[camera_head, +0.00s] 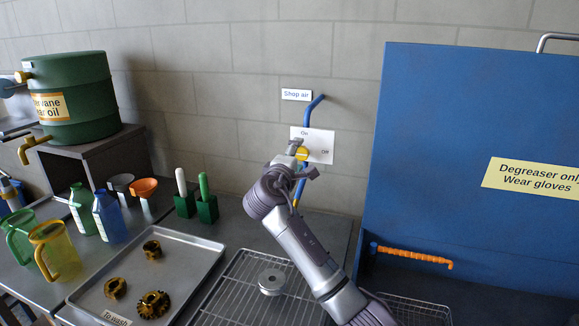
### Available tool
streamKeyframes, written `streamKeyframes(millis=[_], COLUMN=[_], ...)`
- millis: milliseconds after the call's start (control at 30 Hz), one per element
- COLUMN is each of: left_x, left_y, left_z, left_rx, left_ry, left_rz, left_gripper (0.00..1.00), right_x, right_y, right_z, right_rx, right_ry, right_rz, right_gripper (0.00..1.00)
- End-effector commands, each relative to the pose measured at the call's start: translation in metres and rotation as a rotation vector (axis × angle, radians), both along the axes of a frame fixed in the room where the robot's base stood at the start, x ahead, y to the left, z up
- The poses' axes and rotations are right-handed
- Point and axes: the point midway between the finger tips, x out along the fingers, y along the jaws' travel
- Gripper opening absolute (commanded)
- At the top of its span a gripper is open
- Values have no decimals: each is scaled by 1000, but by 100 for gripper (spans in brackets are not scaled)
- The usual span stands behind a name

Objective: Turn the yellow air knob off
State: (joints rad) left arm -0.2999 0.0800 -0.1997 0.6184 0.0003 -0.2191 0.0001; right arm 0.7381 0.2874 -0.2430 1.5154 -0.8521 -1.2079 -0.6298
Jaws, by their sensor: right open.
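The yellow air knob (303,154) sits on a white plate (321,146) on the wall, with "On" printed above it and "Off" to its right. A blue air pipe (312,105) runs behind the plate, and a "Shop air" label (296,94) is above. My right gripper (297,153) is open at the knob, with one finger by its upper left. The gripper hides part of the knob, so I cannot tell whether it touches or which way the knob points. My left gripper is not in view.
A tray (190,246) with gears, a wire rack (240,290), funnels and jugs are on the bench. A green oil drum (85,85) is at left.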

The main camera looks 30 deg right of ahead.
Motion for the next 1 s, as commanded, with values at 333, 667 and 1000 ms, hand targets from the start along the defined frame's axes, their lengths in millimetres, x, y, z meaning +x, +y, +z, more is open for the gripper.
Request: streamKeyframes(millis=[333,667,1000], left_x=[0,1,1], left_y=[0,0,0], left_z=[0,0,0], left_rx=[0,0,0], left_ry=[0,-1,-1], left_rz=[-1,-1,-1], left_gripper=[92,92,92], right_x=[-47,-65,-64], right_y=[57,76,76], right_z=[-1,-1,-1], right_rx=[3,1,1], right_ry=[1,2,2], right_rz=[4,0,0], right_gripper=[68,68,68])
